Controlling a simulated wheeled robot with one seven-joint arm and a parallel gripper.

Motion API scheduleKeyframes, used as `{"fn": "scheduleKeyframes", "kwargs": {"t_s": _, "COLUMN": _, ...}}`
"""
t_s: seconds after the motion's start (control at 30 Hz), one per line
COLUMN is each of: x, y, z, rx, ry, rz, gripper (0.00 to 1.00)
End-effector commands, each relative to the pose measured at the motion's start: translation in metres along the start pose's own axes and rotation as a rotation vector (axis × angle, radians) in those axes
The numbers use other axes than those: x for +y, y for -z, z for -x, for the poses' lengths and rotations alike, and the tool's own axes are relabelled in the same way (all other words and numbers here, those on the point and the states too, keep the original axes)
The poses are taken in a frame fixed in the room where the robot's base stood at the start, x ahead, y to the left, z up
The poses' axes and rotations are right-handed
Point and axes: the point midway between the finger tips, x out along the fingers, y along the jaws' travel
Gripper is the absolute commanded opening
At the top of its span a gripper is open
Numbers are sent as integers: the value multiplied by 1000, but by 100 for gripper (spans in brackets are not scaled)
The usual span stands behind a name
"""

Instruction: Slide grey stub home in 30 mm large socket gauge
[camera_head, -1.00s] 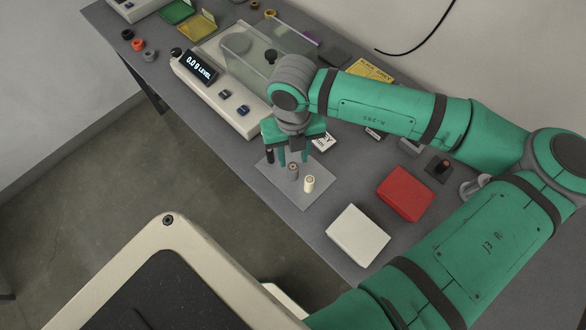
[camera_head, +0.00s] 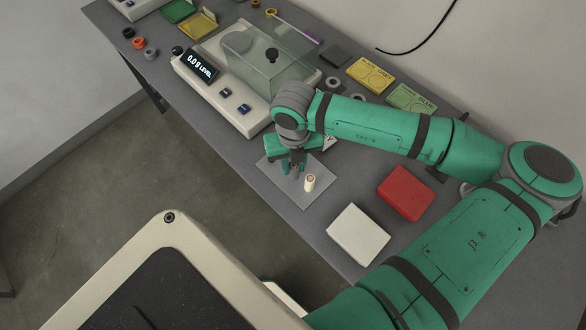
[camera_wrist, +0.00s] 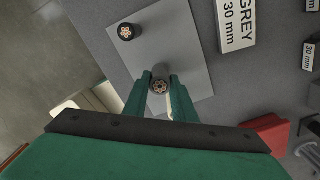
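The grey stub (camera_wrist: 160,80) stands upright over the light grey card, between my fingertips; its end face with several copper cores shows in the wrist view. My gripper (camera_wrist: 160,92) has both teal fingers close against its sides and looks shut on it. In the head view my gripper (camera_head: 293,169) is low over the card, and its fingers mostly hide the stub. A white label reading GREY 30 mm (camera_wrist: 236,22) lies beside the card. At the right edge of the wrist view a smaller 30 mm tag (camera_wrist: 309,56) shows; the socket gauge itself I cannot make out clearly.
A cream stub (camera_head: 310,183) stands on the card (camera_head: 308,200), and a black stub (camera_wrist: 127,32) stands at its other end. A white box (camera_head: 358,234) and a red box (camera_head: 405,193) lie to the right. A balance with a clear shield (camera_head: 268,65) stands behind.

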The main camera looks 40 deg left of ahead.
Motion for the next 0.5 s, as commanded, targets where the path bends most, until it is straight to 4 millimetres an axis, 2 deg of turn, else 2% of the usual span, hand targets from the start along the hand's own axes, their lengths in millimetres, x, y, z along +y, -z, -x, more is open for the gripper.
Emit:
{"fn": "scheduleKeyframes", "kwargs": {"t_s": 0.07, "x": 0, "y": 0, "z": 0, "rx": 0, "ry": 1, "rz": 0, "gripper": 4}}
{"fn": "scheduleKeyframes", "kwargs": {"t_s": 0.27, "x": 0, "y": 0, "z": 3, "rx": 0, "ry": 1, "rz": 0, "gripper": 4}}
{"fn": "scheduleKeyframes", "kwargs": {"t_s": 0.5, "x": -1, "y": 0, "z": 19, "rx": -1, "ry": 1, "rz": -1, "gripper": 4}}
